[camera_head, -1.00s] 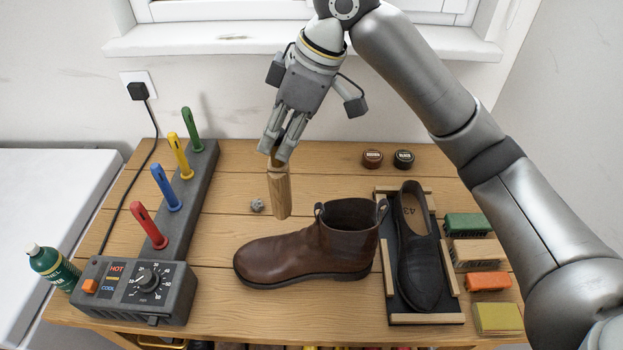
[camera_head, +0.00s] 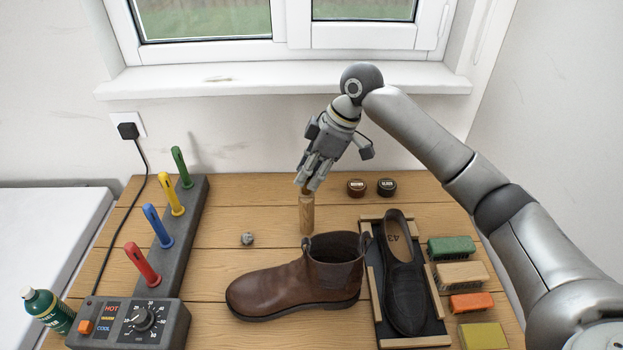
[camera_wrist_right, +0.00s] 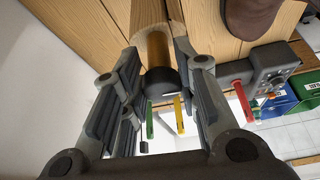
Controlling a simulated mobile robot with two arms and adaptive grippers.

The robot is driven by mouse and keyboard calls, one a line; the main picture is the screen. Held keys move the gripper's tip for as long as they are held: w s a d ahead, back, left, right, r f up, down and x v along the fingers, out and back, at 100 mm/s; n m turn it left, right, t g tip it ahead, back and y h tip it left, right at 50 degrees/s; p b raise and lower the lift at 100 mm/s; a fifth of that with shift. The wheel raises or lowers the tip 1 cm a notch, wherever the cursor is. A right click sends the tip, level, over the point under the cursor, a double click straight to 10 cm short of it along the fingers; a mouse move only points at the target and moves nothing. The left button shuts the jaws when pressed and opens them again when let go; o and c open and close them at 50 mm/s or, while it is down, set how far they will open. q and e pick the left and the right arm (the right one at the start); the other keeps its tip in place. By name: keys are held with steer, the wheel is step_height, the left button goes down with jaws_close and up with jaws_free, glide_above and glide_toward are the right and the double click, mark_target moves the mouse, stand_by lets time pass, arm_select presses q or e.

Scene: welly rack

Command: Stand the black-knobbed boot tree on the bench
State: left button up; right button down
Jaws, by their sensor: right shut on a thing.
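The boot tree (camera_head: 307,214) is a pale wooden piece hanging roughly upright below my right gripper (camera_head: 309,188), behind the brown boot (camera_head: 293,286). My right gripper is shut on its top end. In the right wrist view, the black knob (camera_wrist_right: 160,82) sits between the fingers (camera_wrist_right: 158,95), with wood beyond it. The lower end is close to the bench (camera_head: 250,205); I cannot tell whether it touches. My left gripper is out of view.
A black shoe (camera_head: 402,285) lies in a tray on the right, beside several brushes and blocks. Two small tins (camera_head: 371,187) stand at the back. A dryer with coloured pegs (camera_head: 165,250) fills the left. A small grey lump (camera_head: 247,239) lies near the boot.

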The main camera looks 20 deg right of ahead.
mark_target(311, 192)
step_height(311, 192, down, 2)
steer(key=shift+d+f+p, duration=0.15)
steer(key=shift+p, duration=0.45)
steer(key=shift+f, duration=0.5)
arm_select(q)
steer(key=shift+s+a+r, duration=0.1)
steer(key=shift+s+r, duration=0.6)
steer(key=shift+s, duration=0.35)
arm_select(e)
steer(key=c, duration=1.1)
jaws_free()
steer(key=shift+f, duration=0.15)
arm_select(q)
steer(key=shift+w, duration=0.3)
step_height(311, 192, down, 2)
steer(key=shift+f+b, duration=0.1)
steer(key=shift+b, duration=0.95)
arm_select(e)
steer(key=v, duration=1.2)
